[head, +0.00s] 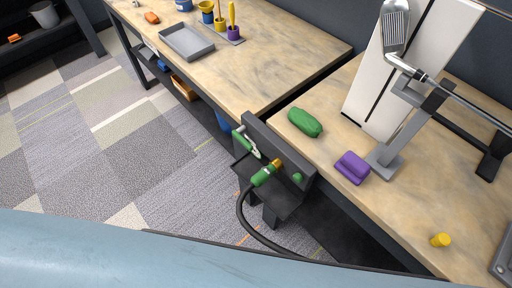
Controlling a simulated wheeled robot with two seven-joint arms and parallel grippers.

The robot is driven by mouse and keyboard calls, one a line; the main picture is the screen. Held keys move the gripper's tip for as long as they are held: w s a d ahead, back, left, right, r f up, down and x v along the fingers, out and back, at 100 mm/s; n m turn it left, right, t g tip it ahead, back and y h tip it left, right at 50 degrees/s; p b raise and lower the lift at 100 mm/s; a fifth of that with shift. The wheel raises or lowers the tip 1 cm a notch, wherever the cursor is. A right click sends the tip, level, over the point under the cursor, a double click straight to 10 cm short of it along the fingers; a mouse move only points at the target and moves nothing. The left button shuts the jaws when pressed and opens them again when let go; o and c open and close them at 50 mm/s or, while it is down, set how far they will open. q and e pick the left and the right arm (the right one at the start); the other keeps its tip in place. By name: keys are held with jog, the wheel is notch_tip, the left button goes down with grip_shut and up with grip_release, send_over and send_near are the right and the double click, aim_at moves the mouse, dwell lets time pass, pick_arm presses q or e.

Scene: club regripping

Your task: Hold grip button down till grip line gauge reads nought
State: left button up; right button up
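A dark wall-like stand (280,150) sits in the gap between the two benches. On it are a green tool with a pale metal part (246,144), a green fitting with a brass end (265,175) on a black hose (243,215), and a small green knob (298,178). I cannot tell which of these is the grip button, and no gauge face is readable. A golf club with a metal iron head (396,25) rests in a grey stand (408,125) on the right bench, its shaft running right. Neither gripper shows.
The right bench (330,165) holds a green rounded object (305,122), a purple block (352,167), a yellow knob (441,240) and an upright white panel (430,55). The left bench (260,75) holds a grey tray (187,41) and coloured pots. Carpet floor (80,150) is open at left.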

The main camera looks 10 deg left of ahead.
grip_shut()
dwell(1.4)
